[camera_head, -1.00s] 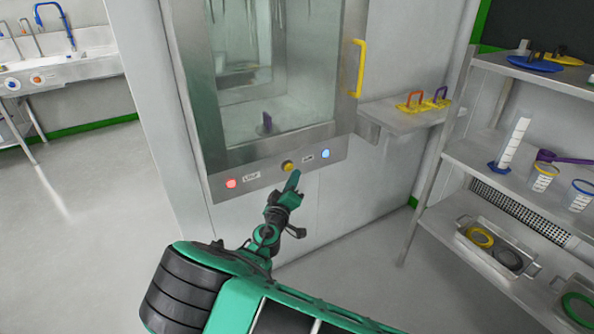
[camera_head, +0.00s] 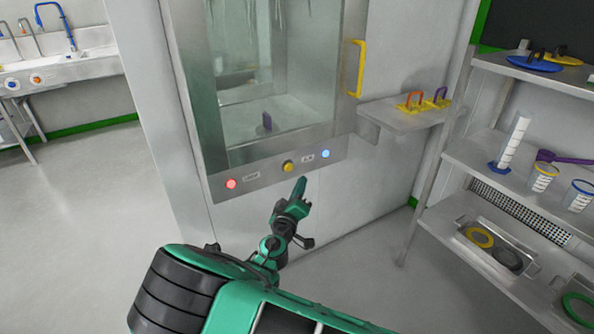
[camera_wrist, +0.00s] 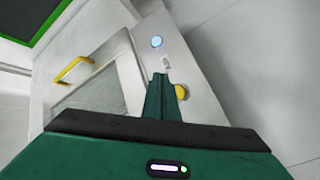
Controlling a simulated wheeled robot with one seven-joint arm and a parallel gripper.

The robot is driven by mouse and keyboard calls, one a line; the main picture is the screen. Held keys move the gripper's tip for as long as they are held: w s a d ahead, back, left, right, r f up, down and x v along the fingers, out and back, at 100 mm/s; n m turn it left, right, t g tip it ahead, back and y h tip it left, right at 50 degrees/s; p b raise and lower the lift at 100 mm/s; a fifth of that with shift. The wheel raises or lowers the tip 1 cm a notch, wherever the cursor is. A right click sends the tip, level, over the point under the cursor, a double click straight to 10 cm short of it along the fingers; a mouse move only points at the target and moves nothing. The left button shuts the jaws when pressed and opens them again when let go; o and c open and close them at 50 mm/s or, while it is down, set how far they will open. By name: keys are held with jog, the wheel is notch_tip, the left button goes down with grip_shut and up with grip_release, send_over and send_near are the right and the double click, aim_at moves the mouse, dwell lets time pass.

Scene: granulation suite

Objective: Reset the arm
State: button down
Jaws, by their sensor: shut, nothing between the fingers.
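My green gripper (camera_head: 300,186) is shut and empty. In the head view it is in front of the cabinet (camera_head: 140,100), just below the button panel (camera_head: 262,178) and right of the yellow button (camera_head: 288,167). In the wrist view the shut fingers (camera_wrist: 160,82) point towards the panel, between the blue button (camera_wrist: 156,42) and the yellow button (camera_wrist: 181,92). The blue button also shows lit in the head view (camera_head: 325,154). A red button (camera_head: 231,184) glows at the panel's left end. I cannot tell the exact gap between fingertips and panel.
The cabinet door has a yellow handle (camera_head: 357,68). A small side shelf (camera_head: 398,121) holds orange and purple handled items. A shelving rack (camera_head: 450,142) with cylinders, beakers and trays stands on the right. A sink (camera_head: 75,70) is far left. The floor at left is clear.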

jog(key=shift+d, duration=0.15)
jog(key=w+d+r+m+g+h, duration=0.2)
jog(key=d+m+g+h, duration=0.2)
jog(key=d, duration=0.9)
jog(key=s+d+r+m+g+h, duration=0.1)
jog(key=s+d+m+g, duration=0.35)
jog(key=d, duration=0.85)
jog(key=s+d+r+m+g, duration=0.1)
jog(key=s+d+m+g, duration=0.35)
jog(key=d, duration=0.85)
jog(key=s+d+r+g+y, duration=0.2)
jog(key=s+d+g, duration=0.15)
jog(key=s, duration=0.55)
jog(key=s+d+r+g+y, duration=0.25)
jog(key=s+d, duration=0.25)
jog(key=s, duration=0.4)
jog(key=s+a+r+y, duration=0.1)
jog(key=s+r+y, duration=0.1)
jog(key=s, duration=0.7)
jog(key=s+a+r+y, duration=0.1)
jog(key=s+r+y, duration=0.1)
jog(key=s, duration=0.8)
jog(key=shift+a+r+m+t+y, duration=0.3)
jog(key=shift+a+r+m+y, duration=0.1)
jog(key=shift+r, duration=0.35)
